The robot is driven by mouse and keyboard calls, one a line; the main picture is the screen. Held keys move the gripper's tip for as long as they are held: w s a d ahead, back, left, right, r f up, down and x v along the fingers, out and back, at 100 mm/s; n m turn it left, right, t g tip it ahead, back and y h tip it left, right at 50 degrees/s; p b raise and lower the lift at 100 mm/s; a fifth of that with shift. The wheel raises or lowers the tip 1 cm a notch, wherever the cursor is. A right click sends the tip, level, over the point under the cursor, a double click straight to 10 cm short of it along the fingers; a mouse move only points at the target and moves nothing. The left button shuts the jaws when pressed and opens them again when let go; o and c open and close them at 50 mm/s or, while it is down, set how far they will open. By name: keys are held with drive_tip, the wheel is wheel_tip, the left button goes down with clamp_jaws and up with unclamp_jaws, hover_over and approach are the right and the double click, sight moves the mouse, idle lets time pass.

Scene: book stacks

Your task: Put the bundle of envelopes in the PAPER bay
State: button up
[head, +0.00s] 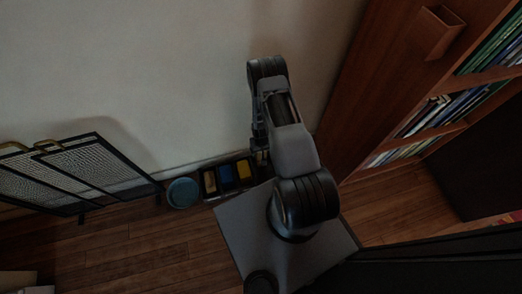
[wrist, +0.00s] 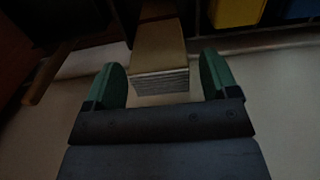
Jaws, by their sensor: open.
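The bundle of envelopes (wrist: 160,52) shows in the wrist view as a tan block with a pale, layered edge facing me. It lies between the two green fingers of my gripper (wrist: 164,78), which are open. A gap shows on the right of the bundle; on the left I cannot tell touching from apart. In the head view my gripper (head: 260,157) is low by the wall, just right of a dark sorter (head: 221,163) with tan, blue and yellow bays. I cannot make out the bundle there. No bay label is legible, so I cannot tell which is PAPER.
A teal round container (head: 183,192) stands left of the sorter. A black-framed mesh rack (head: 75,172) is farther left. A wooden bookcase (head: 430,125) stands at the right. In the wrist view, yellow (wrist: 237,12) and blue (wrist: 300,8) bays show at upper right.

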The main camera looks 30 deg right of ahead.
drive_tip(key=w+a+r+n+t+p, duration=0.1)
drive_tip(key=a+r+p, duration=0.1)
drive_tip(key=r, duration=1.6)
drive_tip(key=w+a+r+p, duration=0.1)
drive_tip(key=a+r+p, duration=0.1)
drive_tip(key=r, duration=1.7)
drive_tip(key=s+a+r+t, duration=0.1)
drive_tip(key=s+a+r, duration=0.1)
drive_tip(key=s+r, duration=0.4)
drive_tip(key=s+a+r+n, duration=0.1)
drive_tip(key=s+a+r, duration=0.1)
drive_tip(key=s+r, duration=0.5)
drive_tip(key=shift+s+a+r+t, duration=0.2)
drive_tip(key=shift+a+r+t, duration=0.15)
drive_tip(key=shift+r, duration=0.5)
